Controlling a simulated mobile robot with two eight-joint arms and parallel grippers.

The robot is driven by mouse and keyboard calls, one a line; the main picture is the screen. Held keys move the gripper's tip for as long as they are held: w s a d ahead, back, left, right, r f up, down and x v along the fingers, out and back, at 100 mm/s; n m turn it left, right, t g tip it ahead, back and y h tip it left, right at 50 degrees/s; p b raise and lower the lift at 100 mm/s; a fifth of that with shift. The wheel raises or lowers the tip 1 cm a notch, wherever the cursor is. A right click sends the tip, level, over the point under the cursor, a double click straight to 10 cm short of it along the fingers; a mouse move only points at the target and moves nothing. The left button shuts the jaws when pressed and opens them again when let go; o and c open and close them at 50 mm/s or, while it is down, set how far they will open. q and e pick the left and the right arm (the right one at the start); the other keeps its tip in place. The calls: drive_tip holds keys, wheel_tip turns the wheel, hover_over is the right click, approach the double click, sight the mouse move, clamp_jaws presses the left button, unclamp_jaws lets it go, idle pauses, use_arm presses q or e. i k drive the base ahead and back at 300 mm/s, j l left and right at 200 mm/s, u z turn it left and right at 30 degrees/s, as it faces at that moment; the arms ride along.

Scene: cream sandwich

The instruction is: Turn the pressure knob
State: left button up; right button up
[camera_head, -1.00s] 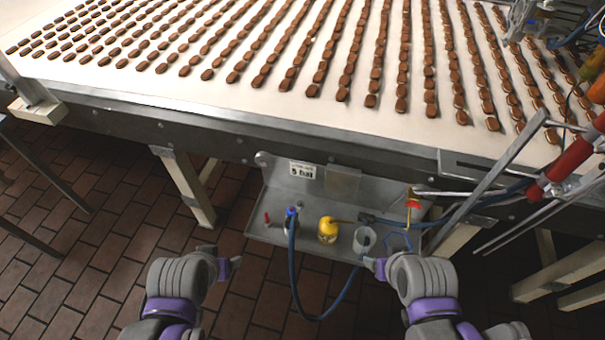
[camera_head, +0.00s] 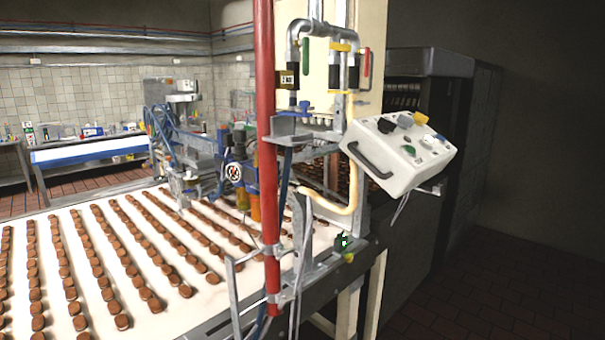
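I cannot pick out the pressure knob for certain. A white control box (camera_head: 398,155) at right centre carries several knobs on its sloped top, among them a yellow one (camera_head: 420,118), a grey one (camera_head: 405,121) and a black one (camera_head: 386,126). A black handle (camera_head: 369,160) is on its front. Left of it, pipework (camera_head: 318,28) has green (camera_head: 305,56) and red (camera_head: 365,62) lever handles. A round black-and-white dial or label (camera_head: 234,172) sits on the machine over the belt. Neither of my grippers is in view.
A red vertical pipe (camera_head: 266,130) stands in front of the machine. The white conveyor belt (camera_head: 50,215) carries rows of brown biscuits at left. A metal guard frame (camera_head: 232,290) juts out at the belt's near edge. Dark floor (camera_head: 480,285) at right is clear.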

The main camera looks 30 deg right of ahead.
sight(239, 137)
drive_tip(key=i+z, duration=0.2)
drive_tip(key=z, duration=0.15)
drive_tip(key=i+z, duration=0.2)
drive_tip(key=z, duration=0.15)
